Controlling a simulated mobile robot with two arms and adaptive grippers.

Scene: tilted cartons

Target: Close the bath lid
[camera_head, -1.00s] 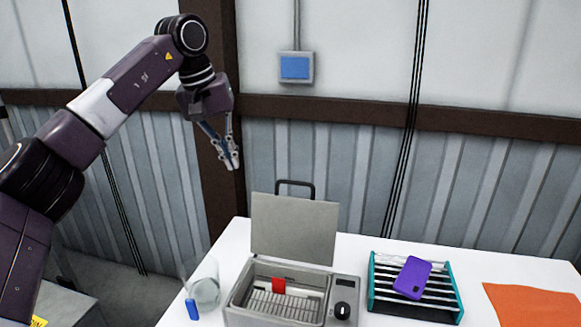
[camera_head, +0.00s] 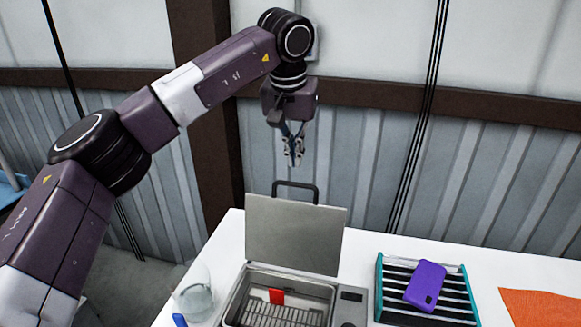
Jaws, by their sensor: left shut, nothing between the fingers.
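The bath (camera_head: 347,295) is a grey metal box on the white table, with a wire grid and a red piece (camera_head: 276,296) inside. Its grey lid (camera_head: 295,235) stands open, roughly upright at the back edge. A dark handle (camera_head: 297,186) sticks up from the lid's top edge. My left gripper (camera_head: 294,160) is shut and empty. In the picture it is just above the handle, with a gap between them; its depth relative to the lid is hard to tell. My right gripper is not in view.
Right of the bath, a teal-sided rack (camera_head: 462,305) with dark bars holds a purple phone-like object (camera_head: 425,285). An orange cloth (camera_head: 545,308) lies at the far right. A glass vessel (camera_head: 195,295) and a blue piece (camera_head: 180,320) are left of the bath.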

